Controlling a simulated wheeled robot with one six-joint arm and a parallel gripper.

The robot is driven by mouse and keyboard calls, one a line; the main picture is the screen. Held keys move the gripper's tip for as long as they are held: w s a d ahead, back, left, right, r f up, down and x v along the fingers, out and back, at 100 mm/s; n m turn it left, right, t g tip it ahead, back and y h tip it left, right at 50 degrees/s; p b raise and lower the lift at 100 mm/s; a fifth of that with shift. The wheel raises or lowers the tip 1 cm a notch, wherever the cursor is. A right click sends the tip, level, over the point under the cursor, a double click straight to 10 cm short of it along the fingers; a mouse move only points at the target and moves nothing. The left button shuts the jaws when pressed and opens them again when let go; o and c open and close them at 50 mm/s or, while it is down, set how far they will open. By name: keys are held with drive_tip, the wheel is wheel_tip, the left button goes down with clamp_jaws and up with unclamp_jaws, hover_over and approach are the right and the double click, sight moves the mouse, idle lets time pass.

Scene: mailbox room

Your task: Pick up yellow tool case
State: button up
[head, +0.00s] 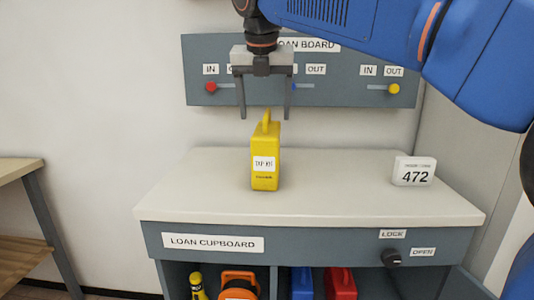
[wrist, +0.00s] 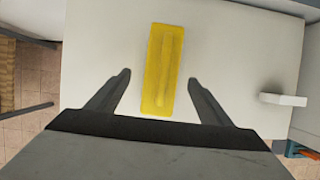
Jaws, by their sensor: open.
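The yellow tool case (head: 265,155) stands upright on the white top of the loan cupboard (head: 330,185). It has a white label on its front and a handle on top. My gripper (head: 265,115) is open and empty, pointing down above the case, with its fingers to either side of the handle in the head view. In the wrist view the case (wrist: 162,70) is seen from above, lying ahead of and between the two fingers (wrist: 160,77). No contact between the fingers and the case is visible.
A white block reading 472 (head: 414,171) stands at the right of the top. The loan board (head: 340,92) hangs on the wall behind. Below, the open cupboard holds a blue case (head: 302,284), a red case (head: 340,284) and an orange item (head: 238,284). A wooden table (head: 18,170) is at left.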

sight(267, 133)
drive_tip(key=shift+x, duration=3.85)
drive_tip(key=shift+s+d, duration=0.1)
drive_tip(key=shift+d, duration=0.05)
clamp_jaws()
